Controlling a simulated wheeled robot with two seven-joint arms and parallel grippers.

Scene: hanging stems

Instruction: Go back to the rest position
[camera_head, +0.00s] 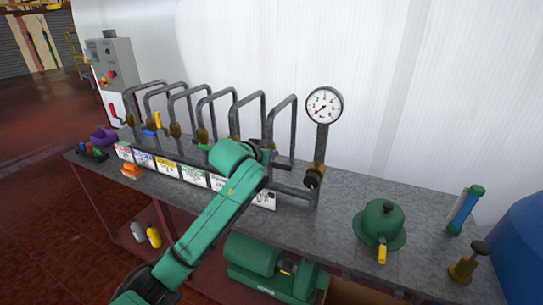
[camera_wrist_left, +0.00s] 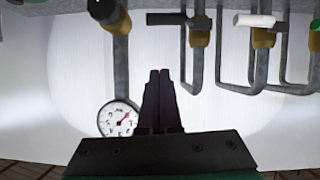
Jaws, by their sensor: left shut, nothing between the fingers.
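My left arm, green, comes in from the lower left in the head view. Its dark left gripper (camera_head: 262,152) is by the bent grey pipes (camera_head: 235,100), near the pipe at the right end of the row. The fingers are partly hidden there by the green wrist. In the left wrist view, which appears upside down, the two dark fingers (camera_wrist_left: 160,85) are together with nothing between them. A pipe with a black handle (camera_wrist_left: 170,18) is close to the fingertips, and I see no contact. My right gripper is not in view.
A round gauge (camera_head: 324,104) stands right of the pipes. Labelled cards (camera_head: 194,175) line the grey bench (camera_head: 345,225). A green domed pot (camera_head: 380,225), a brass-coloured stamp-like object (camera_head: 467,263) and a blue-green cylinder (camera_head: 465,209) stand at right. A green motor (camera_head: 270,265) is below.

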